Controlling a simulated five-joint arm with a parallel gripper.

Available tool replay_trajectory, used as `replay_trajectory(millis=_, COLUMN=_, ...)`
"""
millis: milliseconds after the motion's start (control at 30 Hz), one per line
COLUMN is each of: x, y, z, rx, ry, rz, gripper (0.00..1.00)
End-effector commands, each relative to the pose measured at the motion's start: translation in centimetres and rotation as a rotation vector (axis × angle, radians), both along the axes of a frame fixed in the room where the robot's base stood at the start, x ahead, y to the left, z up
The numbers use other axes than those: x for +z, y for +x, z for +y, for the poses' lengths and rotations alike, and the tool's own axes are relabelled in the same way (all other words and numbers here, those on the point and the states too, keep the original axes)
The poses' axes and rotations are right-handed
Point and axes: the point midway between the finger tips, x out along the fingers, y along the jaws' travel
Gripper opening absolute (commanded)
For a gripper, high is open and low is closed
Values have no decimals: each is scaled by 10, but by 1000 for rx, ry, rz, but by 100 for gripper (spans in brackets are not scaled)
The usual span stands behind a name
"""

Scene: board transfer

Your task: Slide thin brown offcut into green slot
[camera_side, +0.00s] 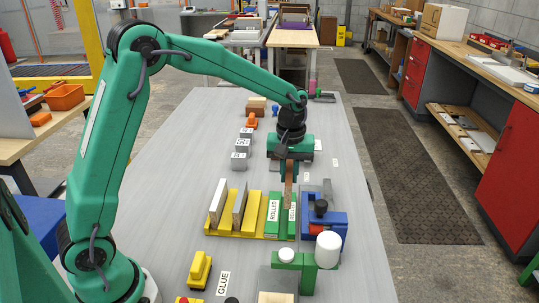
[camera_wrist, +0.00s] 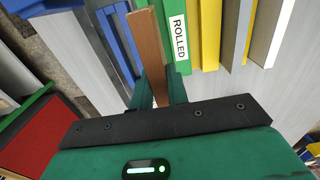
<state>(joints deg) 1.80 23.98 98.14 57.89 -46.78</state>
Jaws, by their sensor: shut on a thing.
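The thin brown offcut (camera_side: 289,193) hangs upright from my gripper (camera_side: 290,167), which is shut on its upper part. In the wrist view the offcut (camera_wrist: 147,45) stands out between the two green fingers of my gripper (camera_wrist: 158,85). The green slot rack (camera_side: 273,214), with ROLLED labels, is at the right end of the yellow rack. The offcut's lower end is at the green rack and overlaps its right-hand part in the side view. I cannot tell whether the end is inside the slot. A ROLLED label (camera_wrist: 179,37) shows beside the offcut in the wrist view.
The yellow rack (camera_side: 250,228) holds upright pale boards just left of the green slot. A blue clamp-like fixture (camera_side: 330,222) stands close on the right. A white-topped green fixture (camera_side: 300,262) is in front. Small grey blocks (camera_side: 242,148) lie at the back left.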

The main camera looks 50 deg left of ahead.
Motion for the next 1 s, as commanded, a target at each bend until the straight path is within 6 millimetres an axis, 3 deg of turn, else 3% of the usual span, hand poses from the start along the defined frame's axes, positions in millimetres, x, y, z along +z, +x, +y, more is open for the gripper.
replay_trajectory(millis=667, x=-4, y=-6, z=5, rx=0, ry=0, rz=0, gripper=0)
replay_trajectory(millis=1000, x=-21, y=-6, z=5, rx=0, ry=0, rz=1, gripper=0)
